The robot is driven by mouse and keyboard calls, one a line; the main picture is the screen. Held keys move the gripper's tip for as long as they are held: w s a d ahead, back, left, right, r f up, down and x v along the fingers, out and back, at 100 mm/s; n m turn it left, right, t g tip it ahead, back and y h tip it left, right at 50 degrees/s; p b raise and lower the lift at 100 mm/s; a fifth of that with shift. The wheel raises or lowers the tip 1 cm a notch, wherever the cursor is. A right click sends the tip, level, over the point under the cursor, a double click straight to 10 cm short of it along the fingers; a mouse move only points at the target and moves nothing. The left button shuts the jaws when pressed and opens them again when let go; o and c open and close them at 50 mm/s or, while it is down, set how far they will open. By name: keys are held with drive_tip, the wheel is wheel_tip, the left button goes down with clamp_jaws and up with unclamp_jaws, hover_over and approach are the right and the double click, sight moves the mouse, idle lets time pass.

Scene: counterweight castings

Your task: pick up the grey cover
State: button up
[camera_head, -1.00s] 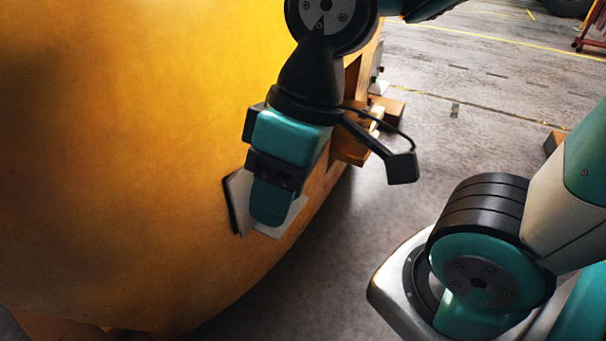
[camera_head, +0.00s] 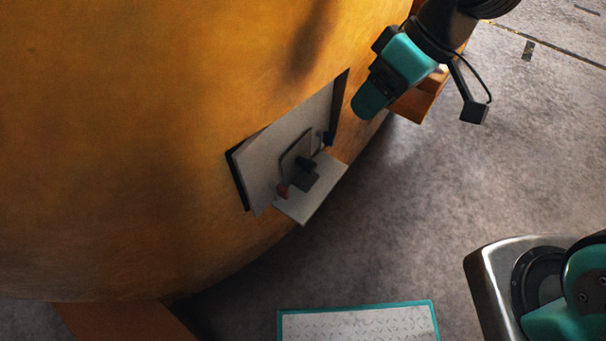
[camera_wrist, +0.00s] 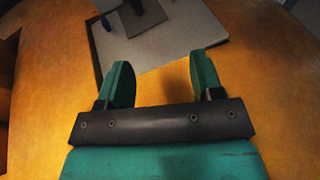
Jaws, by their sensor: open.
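A flat grey panel (camera_head: 272,156) lies on the curved yellow casting, tilted, with dark edges. A lighter grey plate (camera_head: 318,192) juts out from its lower right side. I cannot tell which grey piece is the cover. My teal gripper (camera_head: 366,104) is up and right of the panel, apart from it. In the wrist view my gripper (camera_wrist: 160,65) is open and empty, with the grey panel (camera_wrist: 165,42) beyond the fingertips.
The yellow casting (camera_head: 140,120) fills the left. An orange-brown block (camera_head: 418,103) is close beside my gripper. A teal-edged tread plate (camera_head: 360,323) is at the bottom. Open grey floor (camera_head: 430,200) extends to the right.

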drive_tip(key=b, duration=0.3)
approach(315, 165)
drive_tip(key=shift+n, duration=0.3)
drive_tip(key=x, duration=0.3)
drive_tip(key=b+x, duration=0.1)
drive_tip(key=x, duration=0.1)
drive_tip(key=shift+s+d+f, duration=0.1)
drive_tip(key=shift+s+f, duration=0.15)
drive_tip(key=shift+f, duration=0.1)
drive_tip(key=shift+w+b+x, duration=0.1)
drive_tip(key=shift+b+x, duration=0.15)
drive_tip(key=shift+x, duration=1.35)
drive_tip(key=shift+w+b+x, duration=0.15)
drive_tip(key=shift+b+x, duration=0.1)
drive_tip(key=shift+x, duration=1.3)
drive_tip(key=shift+y, duration=0.3)
clamp_jaws()
drive_tip(key=shift+r, duration=0.1)
drive_tip(key=shift+r, duration=0.1)
